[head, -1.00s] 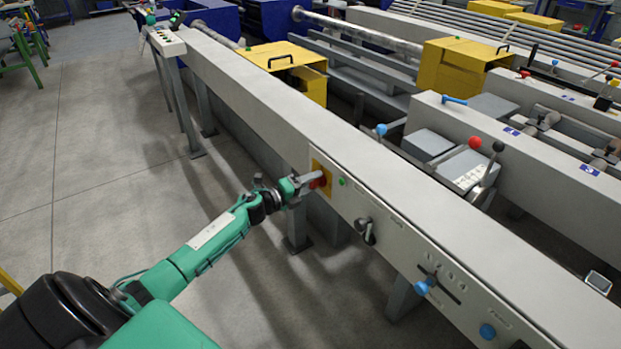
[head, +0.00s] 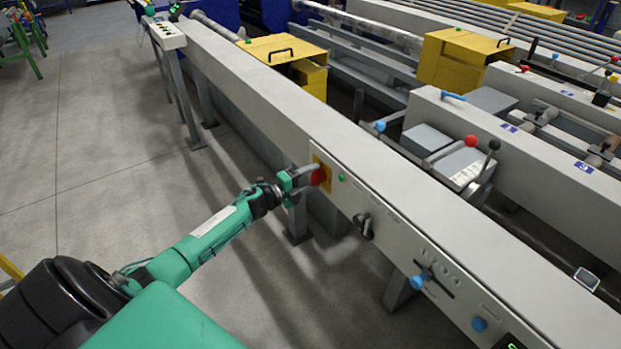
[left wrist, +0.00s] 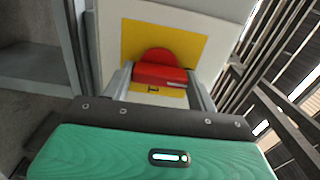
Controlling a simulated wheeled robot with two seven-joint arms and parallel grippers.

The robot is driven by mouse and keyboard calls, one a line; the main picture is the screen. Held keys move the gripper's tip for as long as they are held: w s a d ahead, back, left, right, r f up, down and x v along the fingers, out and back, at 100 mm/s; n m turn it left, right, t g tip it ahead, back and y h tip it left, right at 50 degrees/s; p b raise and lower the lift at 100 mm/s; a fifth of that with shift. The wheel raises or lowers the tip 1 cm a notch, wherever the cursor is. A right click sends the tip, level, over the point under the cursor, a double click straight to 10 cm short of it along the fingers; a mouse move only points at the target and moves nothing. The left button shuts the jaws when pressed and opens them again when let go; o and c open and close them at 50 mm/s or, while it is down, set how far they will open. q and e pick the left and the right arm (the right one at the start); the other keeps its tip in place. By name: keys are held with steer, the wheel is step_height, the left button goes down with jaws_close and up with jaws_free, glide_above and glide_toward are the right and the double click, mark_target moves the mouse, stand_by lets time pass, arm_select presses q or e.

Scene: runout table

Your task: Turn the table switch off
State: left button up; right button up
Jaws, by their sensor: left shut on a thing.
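The table switch is a red rotary knob (head: 319,177) on a yellow plate (head: 325,168), set in the side panel of the long grey table. In the left wrist view the red knob (left wrist: 160,72) shows in front of the yellow plate (left wrist: 190,45), with a dark mark below it. My left gripper (head: 308,176) is at the knob. In the left wrist view its two fingers (left wrist: 160,82) stand on either side of the knob's bar, shut on it. My right gripper is not in view.
Right of the switch, the panel carries a green button (head: 341,177), a dark lever handle (head: 363,225) and blue knobs (head: 417,282). A yellow box (head: 283,57) stands behind the table. Open floor (head: 100,160) lies to the left.

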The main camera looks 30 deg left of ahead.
arm_select(q)
steer(key=o, duration=1)
steer(key=shift+s, duration=0.1)
steer(key=v, duration=1.3)
steer(key=shift+s+a, duration=0.15)
steer(key=shift+s, duration=0.15)
